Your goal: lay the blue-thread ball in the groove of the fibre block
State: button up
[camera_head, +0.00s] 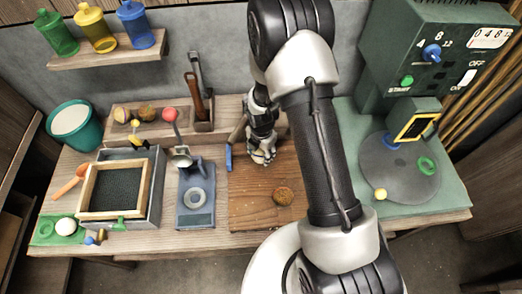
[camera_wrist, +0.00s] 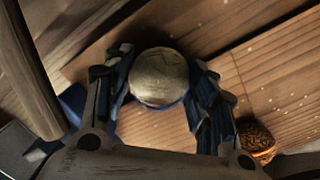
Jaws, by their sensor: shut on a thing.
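My gripper (camera_head: 262,157) is over the back of the wooden board (camera_head: 250,212), with its fingers pointing down. In the wrist view my gripper (camera_wrist: 160,88) is shut on a round, tan ball (camera_wrist: 158,74) with a blue edge showing at its lower side, the blue-thread ball. Fingers stand on both sides of it. In the head view the fingers mostly hide the ball. I cannot tell for certain which thing is the fibre block, and no groove shows clearly.
A small blue piece (camera_head: 228,157) stands at the board's left edge. A wooden rack (camera_head: 160,134) behind holds balls and tools. A blue-grey stand (camera_head: 195,213) and a framed tray (camera_head: 84,200) are left. A green machine (camera_head: 445,50) stands right. The board's front is mostly clear.

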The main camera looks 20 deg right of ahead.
jog(key=o, duration=1.2)
jog(key=r, duration=0.8)
jog(key=s+r, duration=0.1)
jog(key=r, duration=0.3)
jog(key=shift+s+a, duration=0.1)
